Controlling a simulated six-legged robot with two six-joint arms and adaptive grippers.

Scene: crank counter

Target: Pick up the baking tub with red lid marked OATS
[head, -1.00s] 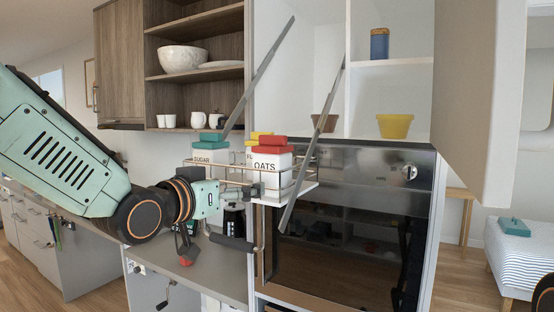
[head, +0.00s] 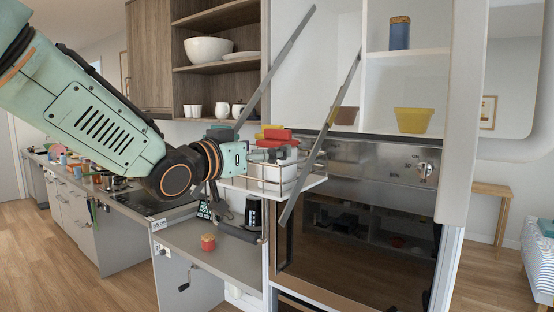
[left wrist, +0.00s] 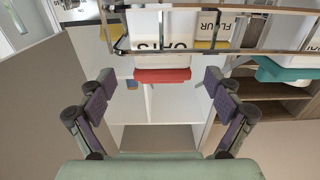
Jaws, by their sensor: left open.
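The OATS tub is white with a red lid (head: 278,134). It stands on a pull-down wire rack (head: 318,181), its label mostly hidden by my left gripper in the head view. My left gripper (head: 272,155) is open in front of it. In the left wrist view, which is upside down, the open fingers (left wrist: 158,94) stand apart on either side of the red lid (left wrist: 162,75). The tub's white body (left wrist: 160,28) shows above, behind the rack wires. I see no finger touching the tub. My right gripper is out of view.
A yellow-lidded FLOUR tub (left wrist: 211,30) and a teal-lidded tub (left wrist: 284,70) stand beside the OATS tub. Slanting rack arms (head: 316,142) rise on both sides. A red-topped object (head: 208,242) sits on the counter below. An open cabinet door (head: 463,110) hangs at right.

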